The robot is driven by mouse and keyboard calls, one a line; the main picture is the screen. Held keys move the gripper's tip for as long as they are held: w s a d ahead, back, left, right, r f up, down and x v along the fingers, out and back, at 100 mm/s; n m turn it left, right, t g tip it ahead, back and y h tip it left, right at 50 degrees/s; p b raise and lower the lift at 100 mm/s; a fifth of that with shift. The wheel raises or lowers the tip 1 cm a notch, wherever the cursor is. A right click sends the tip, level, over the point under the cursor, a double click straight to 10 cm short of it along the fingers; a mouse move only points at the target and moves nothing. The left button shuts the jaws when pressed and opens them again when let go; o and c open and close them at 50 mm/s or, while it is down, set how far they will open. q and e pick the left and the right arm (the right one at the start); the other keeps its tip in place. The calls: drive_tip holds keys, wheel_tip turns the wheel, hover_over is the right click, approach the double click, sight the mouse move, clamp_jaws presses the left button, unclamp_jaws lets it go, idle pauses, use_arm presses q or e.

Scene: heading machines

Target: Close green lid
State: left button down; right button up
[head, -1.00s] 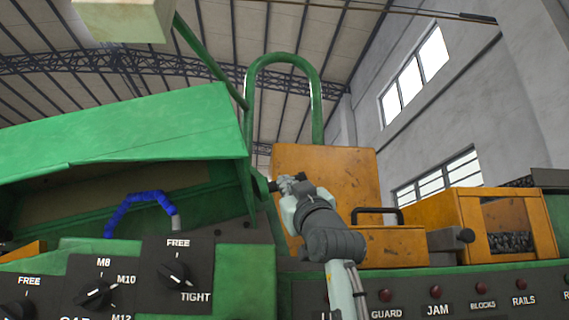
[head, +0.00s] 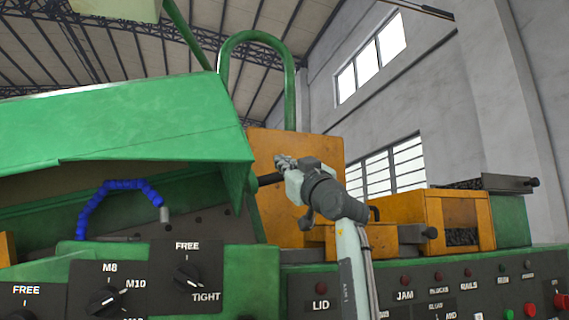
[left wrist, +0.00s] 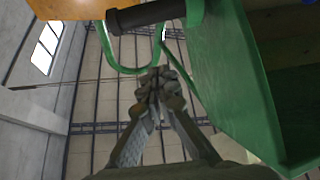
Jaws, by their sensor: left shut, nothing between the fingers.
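The green lid (head: 130,130) stands raised and tilted over the machine's dark compartment in the head view. Its green side also fills the right of the left wrist view (left wrist: 235,75). A dark round bar (head: 270,180) sticks out by the lid's right end; it also shows in the left wrist view (left wrist: 145,15). My left gripper (head: 284,161) is shut and empty, just above and right of this bar, in front of the orange panel. In the left wrist view the closed fingers (left wrist: 157,82) point up beside the lid, apparently apart from it. My right gripper is out of view.
A blue segmented hose (head: 120,187) rises inside the compartment. A green hoop (head: 290,75) stands behind the lid. An orange panel (head: 315,160) and an orange bin (head: 445,215) lie to the right. A control panel with knobs and buttons (head: 405,281) runs along the front.

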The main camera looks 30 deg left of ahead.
use_arm(q)
wheel_tip(320, 180, up, 4)
drive_tip(key=p, duration=0.2)
hover_over(275, 182)
drive_tip(key=s, duration=0.3)
drive_tip(key=shift+w+d+f, duration=0.2)
drive_tip(key=shift+f, duration=0.5)
drive_tip(key=shift+w+d+f, duration=0.15)
drive_tip(key=shift+d+f, duration=0.05)
drive_tip(key=shift+f, duration=0.5)
drive_tip(key=shift+w+d+f, duration=0.2)
drive_tip(key=shift+f, duration=0.5)
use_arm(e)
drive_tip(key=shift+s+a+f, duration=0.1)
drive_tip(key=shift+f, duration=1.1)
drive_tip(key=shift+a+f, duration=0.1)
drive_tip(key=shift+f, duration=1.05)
use_arm(q)
drive_tip(key=f, duration=0.1)
drive_tip(key=w+f+b, duration=0.1)
drive_tip(key=f+b, duration=0.1)
drive_tip(key=shift+w+a, duration=0.2)
drive_tip(key=shift+w, duration=0.1)
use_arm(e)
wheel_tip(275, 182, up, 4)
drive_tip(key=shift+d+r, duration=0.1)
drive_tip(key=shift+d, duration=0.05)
